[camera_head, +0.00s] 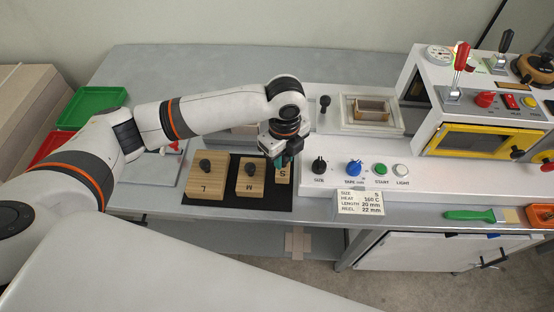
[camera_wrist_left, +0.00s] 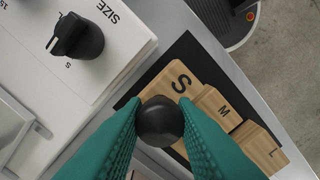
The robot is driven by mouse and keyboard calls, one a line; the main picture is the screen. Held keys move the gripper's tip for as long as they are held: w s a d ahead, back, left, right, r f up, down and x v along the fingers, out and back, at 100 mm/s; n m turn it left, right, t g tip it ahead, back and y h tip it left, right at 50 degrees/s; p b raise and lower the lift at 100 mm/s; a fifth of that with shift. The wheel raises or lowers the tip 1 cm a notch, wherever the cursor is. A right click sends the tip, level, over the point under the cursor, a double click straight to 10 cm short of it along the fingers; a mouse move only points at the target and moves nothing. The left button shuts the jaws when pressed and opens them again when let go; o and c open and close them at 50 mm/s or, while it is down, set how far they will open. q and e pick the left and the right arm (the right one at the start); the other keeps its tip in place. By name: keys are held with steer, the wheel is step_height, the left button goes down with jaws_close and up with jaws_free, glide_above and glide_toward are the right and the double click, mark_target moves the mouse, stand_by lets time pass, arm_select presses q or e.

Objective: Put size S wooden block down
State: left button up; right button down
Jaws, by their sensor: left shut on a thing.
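The size S wooden block (camera_head: 284,174) is the small one at the right of the row, at the black mat (camera_head: 235,198). It also shows in the left wrist view (camera_wrist_left: 178,82), with its letter S visible. My left gripper (camera_head: 279,160) is above it, pointing down. In the left wrist view its teal fingers are shut on the block's round black knob (camera_wrist_left: 160,122). I cannot tell whether the block rests on the mat or hovers just over it. My right gripper is not in view.
The M block (camera_head: 250,178) and L block (camera_head: 207,180) stand left of the S block on the mat. The white machine panel with the SIZE knob (camera_head: 319,166) is close on the right. A sign card (camera_head: 360,202) stands at the front edge.

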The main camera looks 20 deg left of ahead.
mark_target(283, 169)
arm_select(q)
steer(key=shift+f, duration=2.65)
steer(key=shift+f, duration=0.2)
steer(key=o, duration=1)
steer(key=shift+r, duration=0.1)
step_height(283, 169, up, 12)
steer(key=shift+r+b, duration=0.1)
steer(key=shift+b, duration=0.3)
